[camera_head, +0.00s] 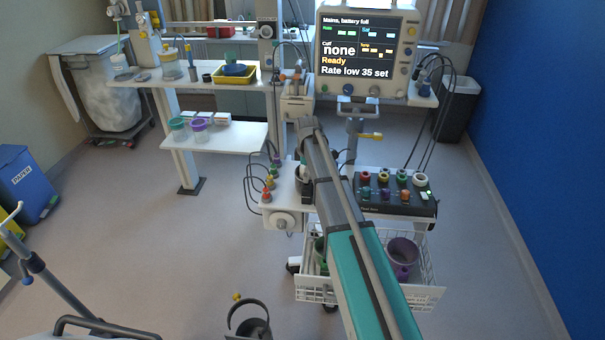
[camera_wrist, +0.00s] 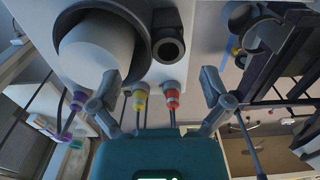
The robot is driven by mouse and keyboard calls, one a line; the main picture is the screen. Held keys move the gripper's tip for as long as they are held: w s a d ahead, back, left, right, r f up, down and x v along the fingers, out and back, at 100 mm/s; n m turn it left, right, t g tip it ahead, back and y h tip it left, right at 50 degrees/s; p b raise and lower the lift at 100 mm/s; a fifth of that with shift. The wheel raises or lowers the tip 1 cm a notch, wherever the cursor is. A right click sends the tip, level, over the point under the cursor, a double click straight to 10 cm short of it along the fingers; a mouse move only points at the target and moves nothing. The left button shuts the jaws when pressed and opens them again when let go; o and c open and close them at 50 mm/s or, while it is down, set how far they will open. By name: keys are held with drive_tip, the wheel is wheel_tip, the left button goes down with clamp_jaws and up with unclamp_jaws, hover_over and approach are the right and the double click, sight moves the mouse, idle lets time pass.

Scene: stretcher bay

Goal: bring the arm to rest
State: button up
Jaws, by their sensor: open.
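My gripper (camera_wrist: 158,80) shows in the wrist view with its two grey fingers spread apart and nothing between them. Beyond the fingers are a yellow connector (camera_wrist: 139,98) and a red connector (camera_wrist: 172,95) on a white panel, and a large white cylinder (camera_wrist: 97,48) in a dark ring. I cannot tell whether a finger touches anything. In the head view my arm reaches forward from the lower right to the middle of the equipment trolley, and the gripper there is mostly hidden by the arm.
A monitor (camera_head: 366,52) stands on the trolley behind my arm. A dark connector box (camera_head: 395,192) is just right of the arm, above a wire basket (camera_head: 425,292). Cables with coloured plugs hang left. A shelf table (camera_head: 215,138) stands further left. Floor (camera_head: 215,235) at left is open.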

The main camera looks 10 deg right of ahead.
idle(0.3)
drive_tip(key=shift+s, duration=0.55)
drive_tip(key=s+a+m, duration=0.1)
drive_tip(key=s+m, duration=1.3)
drive_tip(key=s, duration=1.3)
drive_tip(key=shift+s+a, duration=0.25)
drive_tip(key=shift+s, duration=0.15)
